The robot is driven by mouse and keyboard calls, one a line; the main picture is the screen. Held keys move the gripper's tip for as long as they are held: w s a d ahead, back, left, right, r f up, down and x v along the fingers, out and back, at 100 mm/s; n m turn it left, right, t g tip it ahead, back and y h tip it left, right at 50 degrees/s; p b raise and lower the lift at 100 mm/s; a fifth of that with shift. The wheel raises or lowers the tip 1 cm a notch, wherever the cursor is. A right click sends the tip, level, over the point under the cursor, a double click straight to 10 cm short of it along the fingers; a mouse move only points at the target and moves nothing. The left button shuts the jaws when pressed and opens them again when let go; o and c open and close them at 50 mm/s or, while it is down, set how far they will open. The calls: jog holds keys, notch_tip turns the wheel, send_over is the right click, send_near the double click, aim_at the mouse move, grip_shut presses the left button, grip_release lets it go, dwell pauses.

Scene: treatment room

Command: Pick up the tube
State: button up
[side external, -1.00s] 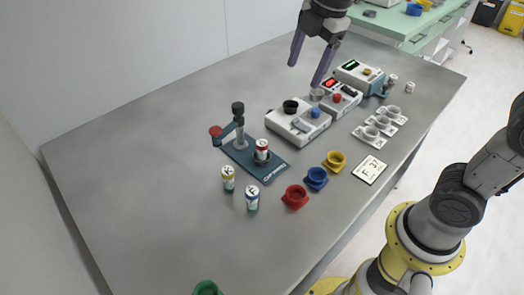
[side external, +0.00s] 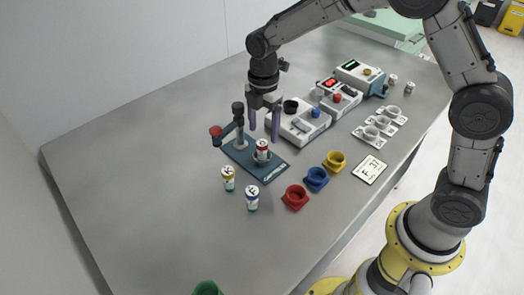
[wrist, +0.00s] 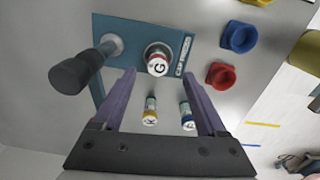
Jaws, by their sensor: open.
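A red-capped tube marked G (side external: 262,147) stands upright in the holder of a blue-grey capper stand (side external: 240,158). In the wrist view the tube (wrist: 158,63) shows just beyond the fingertips, between their lines. A yellow-capped tube marked K (side external: 228,180) and a blue-capped tube marked F (side external: 252,200) stand upright on the table in front of the stand. In the wrist view tube K (wrist: 150,112) and tube F (wrist: 187,114) show between the fingers. My gripper (side external: 264,132) points down, open and empty, above the stand, near tube G; it also shows in the wrist view (wrist: 160,78).
The stand's post and lever (side external: 238,112) rise close beside my gripper. Red (side external: 295,198), blue (side external: 317,179) and yellow (side external: 335,161) cups sit to the right. White devices (side external: 298,122) stand behind. The table's left side is clear.

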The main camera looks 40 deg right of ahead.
aim_at(262, 143)
jog(key=shift+w+a+f, duration=0.1)
jog(key=shift+f, duration=1.45)
jog(key=shift+w+a+f, duration=0.1)
jog(key=shift+f, duration=1.4)
grip_shut()
